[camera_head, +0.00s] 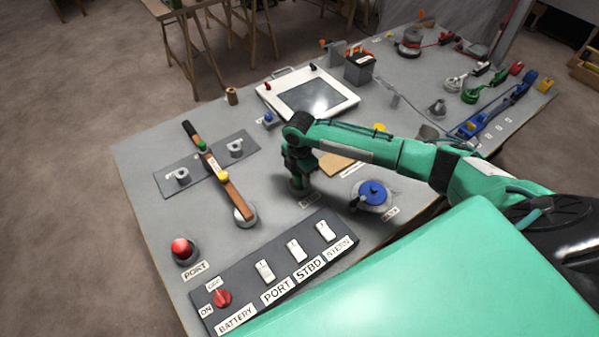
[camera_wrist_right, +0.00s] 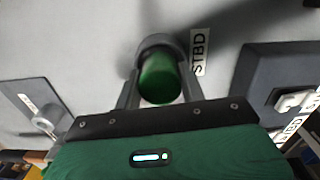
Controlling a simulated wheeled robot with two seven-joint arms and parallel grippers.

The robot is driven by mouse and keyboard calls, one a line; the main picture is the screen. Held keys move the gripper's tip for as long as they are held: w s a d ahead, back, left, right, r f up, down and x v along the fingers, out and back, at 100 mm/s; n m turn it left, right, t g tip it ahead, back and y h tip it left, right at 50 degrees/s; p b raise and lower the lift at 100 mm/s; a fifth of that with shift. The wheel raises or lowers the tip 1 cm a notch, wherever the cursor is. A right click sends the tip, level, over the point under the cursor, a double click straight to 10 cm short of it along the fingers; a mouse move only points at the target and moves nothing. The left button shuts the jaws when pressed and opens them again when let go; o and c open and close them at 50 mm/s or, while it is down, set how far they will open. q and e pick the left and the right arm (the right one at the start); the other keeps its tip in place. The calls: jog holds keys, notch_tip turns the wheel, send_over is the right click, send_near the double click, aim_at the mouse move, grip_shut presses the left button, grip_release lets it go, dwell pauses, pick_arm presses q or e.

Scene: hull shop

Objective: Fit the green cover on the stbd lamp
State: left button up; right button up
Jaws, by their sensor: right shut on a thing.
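My right gripper (camera_head: 298,186) points down over the panel at the stbd lamp's place. In the right wrist view its two fingers are shut on the green cover (camera_wrist_right: 160,80), a short green cylinder. The grey ring of the stbd lamp (camera_wrist_right: 160,42) lies directly behind the cover, in line with it. I cannot tell whether the cover is fully seated or just above the ring. The STBD label (camera_wrist_right: 199,52) is beside the lamp. My left gripper is not in view.
The port lamp (camera_head: 182,250) has a red cover at the front left. The switch panel (camera_head: 280,268) lies close in front of my right gripper. A blue-topped knob (camera_head: 373,192) stands to its right.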

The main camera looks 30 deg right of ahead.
jog(key=shift+f, duration=0.65)
dwell(0.8)
jog(key=o, duration=1.4)
jog(key=shift+s, duration=0.1)
jog(key=shift+r, duration=0.15)
jog(key=shift+r+p, duration=3.85)
jog(key=shift+r, duration=0.05)
jog(key=shift+f, duration=0.1)
